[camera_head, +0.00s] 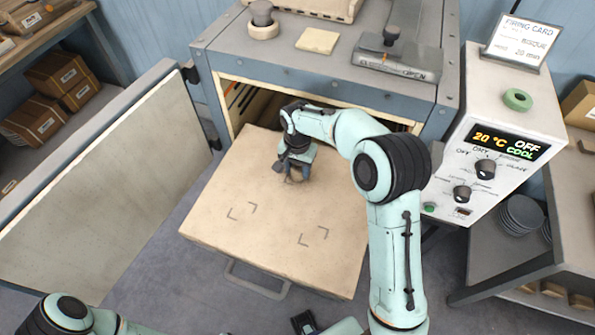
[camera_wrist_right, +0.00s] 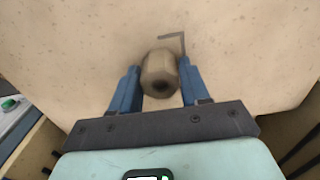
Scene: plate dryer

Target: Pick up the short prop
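The short prop (camera_wrist_right: 160,76) is a tan, faceted stub with a hole in its end. In the right wrist view it sits between the two blue fingers of my right gripper (camera_wrist_right: 160,88), which look flush against both its sides. In the head view my right gripper (camera_head: 291,171) points down over the pulled-out kiln shelf and mostly hides the prop. Whether the prop is still touching the shelf is hard to see. My left gripper (camera_head: 305,322) shows only in part at the bottom edge, and its opening is unclear.
The tan shelf (camera_head: 225,205) carries dark corner marks and is otherwise bare. The kiln (camera_head: 300,75) stands behind it, with its door (camera_head: 110,185) swung open at left. A control box (camera_head: 495,135) reading 20 °C, OFF, COOL is at right. Free floor lies before the shelf.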

